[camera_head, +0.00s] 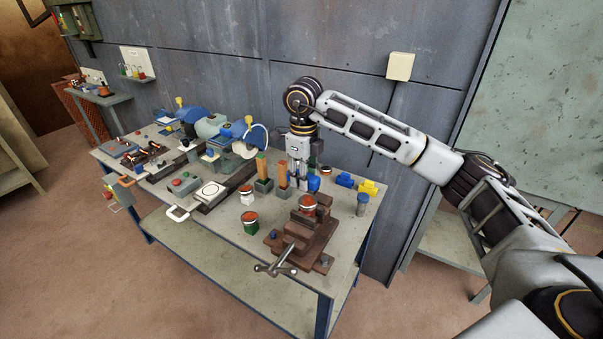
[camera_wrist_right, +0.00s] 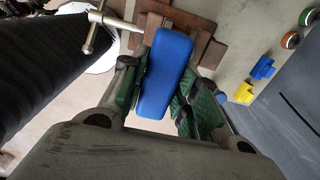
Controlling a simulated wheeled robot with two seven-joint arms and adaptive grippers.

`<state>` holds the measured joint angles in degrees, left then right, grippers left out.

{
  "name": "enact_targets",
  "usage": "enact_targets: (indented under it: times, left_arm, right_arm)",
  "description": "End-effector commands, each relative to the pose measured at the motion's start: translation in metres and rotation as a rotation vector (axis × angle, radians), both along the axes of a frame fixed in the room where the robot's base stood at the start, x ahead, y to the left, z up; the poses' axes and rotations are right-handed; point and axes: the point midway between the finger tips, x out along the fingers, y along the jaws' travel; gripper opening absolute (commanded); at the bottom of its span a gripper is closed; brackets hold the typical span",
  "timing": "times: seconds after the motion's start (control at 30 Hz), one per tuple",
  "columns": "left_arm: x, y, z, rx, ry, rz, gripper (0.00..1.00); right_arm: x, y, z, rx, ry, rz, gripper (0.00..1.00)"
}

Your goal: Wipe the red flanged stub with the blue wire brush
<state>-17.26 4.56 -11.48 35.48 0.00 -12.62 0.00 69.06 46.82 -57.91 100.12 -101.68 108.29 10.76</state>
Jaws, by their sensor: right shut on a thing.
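The red flanged stub (camera_head: 308,203) appears to be the reddish one with a pale rim, upright in the jaws of the brown vise (camera_head: 304,236) at the near right of the workbench. My right gripper (camera_head: 299,178) is behind and slightly left of it, pointing down over the bench. It is shut on the blue wire brush, whose blue back (camera_wrist_right: 165,72) fills the space between the green finger pads in the right wrist view. In the head view a blue patch (camera_head: 313,184) beside the fingers seems to be the brush. Its bristles are hidden. My left gripper is not in view.
A green stub (camera_head: 250,222) and another rimmed stub (camera_head: 246,192) stand left of the vise. Orange-brown upright blocks (camera_head: 262,168) stand left of my gripper. Blue (camera_head: 344,180) and yellow (camera_head: 368,187) pieces and a grey cylinder (camera_head: 362,205) stand to its right.

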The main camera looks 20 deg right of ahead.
Motion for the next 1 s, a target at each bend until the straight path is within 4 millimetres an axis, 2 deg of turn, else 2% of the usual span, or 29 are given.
enact_targets:
  times: [0.53,1.0]
  left_arm:
    - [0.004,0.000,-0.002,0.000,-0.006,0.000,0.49]
    - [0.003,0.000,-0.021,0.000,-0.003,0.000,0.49]
  right_arm:
    - [-0.002,-0.001,-0.004,0.000,0.000,0.000,0.11]
    - [-0.003,0.010,-0.045,-0.001,0.001,0.004,0.11]
